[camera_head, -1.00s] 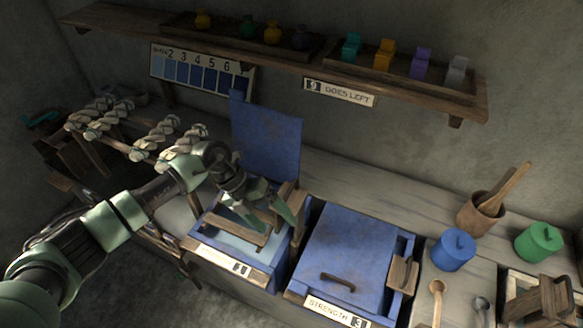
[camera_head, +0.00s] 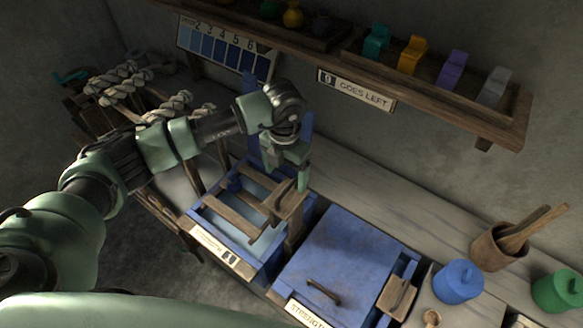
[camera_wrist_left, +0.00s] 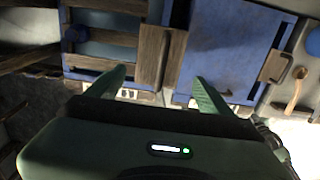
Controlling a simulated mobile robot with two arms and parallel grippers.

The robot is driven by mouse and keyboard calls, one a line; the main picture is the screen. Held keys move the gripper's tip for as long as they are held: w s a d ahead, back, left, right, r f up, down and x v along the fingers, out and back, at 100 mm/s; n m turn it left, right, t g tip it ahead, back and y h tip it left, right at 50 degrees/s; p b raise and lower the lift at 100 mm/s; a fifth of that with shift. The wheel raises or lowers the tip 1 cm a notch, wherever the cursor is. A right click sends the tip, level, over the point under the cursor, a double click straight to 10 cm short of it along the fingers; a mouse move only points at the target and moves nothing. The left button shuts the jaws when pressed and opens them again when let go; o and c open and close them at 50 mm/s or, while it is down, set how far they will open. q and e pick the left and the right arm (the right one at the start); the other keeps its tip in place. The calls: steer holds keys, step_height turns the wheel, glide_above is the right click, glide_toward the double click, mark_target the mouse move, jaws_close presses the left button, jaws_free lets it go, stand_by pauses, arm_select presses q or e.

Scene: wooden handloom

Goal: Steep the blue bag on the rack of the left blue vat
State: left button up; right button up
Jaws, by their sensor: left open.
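The left blue vat (camera_head: 265,268) stands open with its lid raised behind it, mostly hidden by my arm. A wooden rack (camera_head: 238,218) lies across its pale liquid. A small blue bag (camera_head: 235,184) appears at the rack's left end; it also shows in the left wrist view (camera_wrist_left: 75,37). My left gripper (camera_head: 289,172) is open and empty above the right side of this vat, near a wooden block (camera_head: 284,205), apart from the bag. In the left wrist view its two fingers (camera_wrist_left: 160,90) are spread wide. My right gripper is not in view.
A second blue vat (camera_head: 345,255) with a closed lid stands to the right. Blue (camera_head: 458,284) and green (camera_head: 560,291) lidded pots and a mortar (camera_head: 498,248) are further right. A shelf (camera_head: 440,88) overhangs the back. Twisted yarn skeins (camera_head: 120,82) hang at the left.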

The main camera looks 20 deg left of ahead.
mark_target(286, 188)
arm_select(q)
steer(key=f+b, duration=0.1)
steer(key=f, duration=0.1)
steer(key=f+b, duration=0.1)
steer(key=f, duration=0.1)
steer(key=f+b, duration=0.1)
steer(key=f, duration=0.1)
steer(key=shift+w+d+f, duration=0.15)
steer(key=shift+d+f, duration=0.1)
steer(key=shift+f, duration=0.15)
steer(key=shift+r, duration=0.2)
steer(key=shift+a+f, duration=0.15)
steer(key=shift+a, duration=0.05)
steer(key=shift+f+b, duration=0.2)
steer(key=shift+b, duration=0.1)
jaws_close()
